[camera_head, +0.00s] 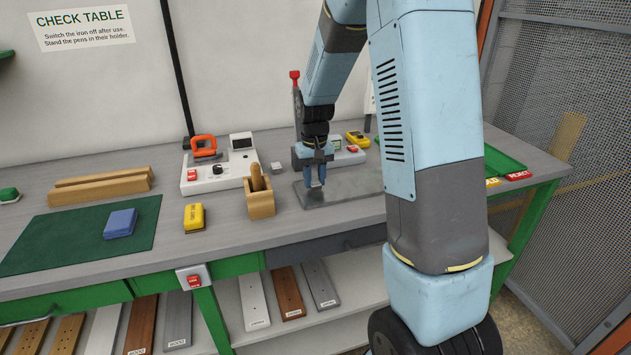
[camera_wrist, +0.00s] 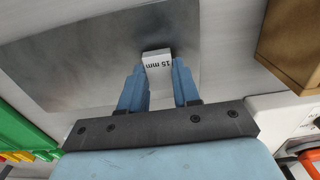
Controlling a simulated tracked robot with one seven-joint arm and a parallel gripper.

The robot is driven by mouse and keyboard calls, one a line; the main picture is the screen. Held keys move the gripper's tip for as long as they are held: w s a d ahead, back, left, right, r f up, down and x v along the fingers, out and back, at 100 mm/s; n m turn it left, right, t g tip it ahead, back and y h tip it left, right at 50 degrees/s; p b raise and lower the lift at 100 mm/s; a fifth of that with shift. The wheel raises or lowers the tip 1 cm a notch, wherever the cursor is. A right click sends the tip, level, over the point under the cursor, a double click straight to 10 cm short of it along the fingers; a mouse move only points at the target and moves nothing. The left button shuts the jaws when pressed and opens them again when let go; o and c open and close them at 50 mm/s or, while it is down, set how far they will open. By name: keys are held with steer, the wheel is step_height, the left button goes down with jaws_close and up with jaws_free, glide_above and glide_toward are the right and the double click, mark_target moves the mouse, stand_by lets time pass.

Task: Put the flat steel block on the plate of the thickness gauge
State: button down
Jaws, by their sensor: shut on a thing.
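My gripper (camera_head: 314,181) points down over a flat grey metal sheet (camera_head: 355,184) on the bench. In the wrist view, my gripper (camera_wrist: 160,83) is shut on a pale steel block (camera_wrist: 157,58) marked "15 mm", with a blue finger on each side. The metal sheet (camera_wrist: 90,60) lies beneath the block; I cannot tell whether they touch. Behind my gripper stands a grey device with a small display (camera_head: 336,144), which looks like the thickness gauge; my arm hides part of it, and its plate is not clear.
A wooden pen holder (camera_head: 260,201) stands left of the sheet. A small grey block (camera_head: 277,168) and a white station with an orange-handled iron (camera_head: 203,148) are behind it. A yellow box (camera_head: 194,217) and blue box (camera_head: 121,223) are farther left. A green tray (camera_head: 503,162) is right.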

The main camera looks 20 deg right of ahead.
mark_target(314, 182)
steer(key=shift+f, duration=0.55)
steer(key=shift+f, duration=0.1)
steer(key=c, duration=0.8)
jaws_free()
step_height(314, 182, up, 12)
steer(key=f, duration=0.1)
steer(key=s+r+t, duration=0.3)
steer(key=s+r, duration=0.8)
steer(key=s, duration=0.2)
steer(key=s+r+t, duration=0.1)
steer(key=s+t, duration=0.1)
steer(key=s, duration=1.3)
steer(key=shift+s+d+t, duration=0.15)
steer(key=shift+s+t, duration=0.05)
steer(key=shift+t, duration=0.1)
